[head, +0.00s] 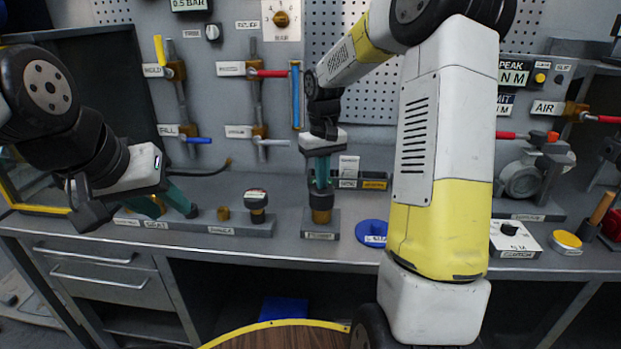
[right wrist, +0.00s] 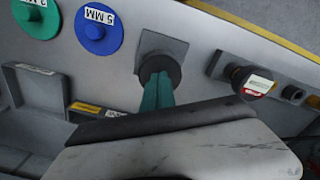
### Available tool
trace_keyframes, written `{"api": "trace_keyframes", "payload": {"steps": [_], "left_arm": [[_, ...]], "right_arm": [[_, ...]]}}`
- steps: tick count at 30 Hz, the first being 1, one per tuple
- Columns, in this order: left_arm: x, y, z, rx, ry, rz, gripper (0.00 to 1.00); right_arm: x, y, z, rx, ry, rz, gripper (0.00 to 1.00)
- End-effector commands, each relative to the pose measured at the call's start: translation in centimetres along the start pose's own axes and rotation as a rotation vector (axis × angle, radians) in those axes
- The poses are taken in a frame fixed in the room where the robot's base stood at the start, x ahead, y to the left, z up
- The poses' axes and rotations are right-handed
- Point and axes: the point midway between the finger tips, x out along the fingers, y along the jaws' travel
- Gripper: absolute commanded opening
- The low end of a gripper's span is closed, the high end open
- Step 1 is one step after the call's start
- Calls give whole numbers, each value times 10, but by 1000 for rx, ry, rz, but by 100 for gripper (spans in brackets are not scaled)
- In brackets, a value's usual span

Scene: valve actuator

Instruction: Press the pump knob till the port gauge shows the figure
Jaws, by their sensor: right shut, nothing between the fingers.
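The pump knob, a dark round cap (right wrist: 158,68) on a grey block, shows in the right wrist view; in the head view its brass stem (head: 321,214) stands on a small labelled base. My right gripper (head: 321,184) points straight down over it, shut and empty. Its teal fingertips (right wrist: 156,82) overlap the cap in the right wrist view; whether they press it I cannot tell. A small dark gauge (head: 255,203) with a white and red face stands on the rail left of the knob; its figure is unreadable. My left gripper (head: 170,208) is open and empty, low over the rail's left part.
The long grey rail (head: 228,229) carries a small brass fitting (head: 223,213). A display reading 0.5 BAR (head: 190,4) hangs on the back panel. Blue disc (head: 372,233) lies right of the pump base. My right arm hides much of the bench's right middle.

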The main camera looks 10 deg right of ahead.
Motion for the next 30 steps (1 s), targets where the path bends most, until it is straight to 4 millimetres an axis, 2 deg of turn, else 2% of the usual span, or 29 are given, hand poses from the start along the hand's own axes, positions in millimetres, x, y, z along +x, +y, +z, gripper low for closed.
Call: {"api": "trace_keyframes", "payload": {"steps": [30], "left_arm": [[0,0,0,0,0,0,36]], "right_arm": [[32,0,1,-1,-4,-1,0]]}}
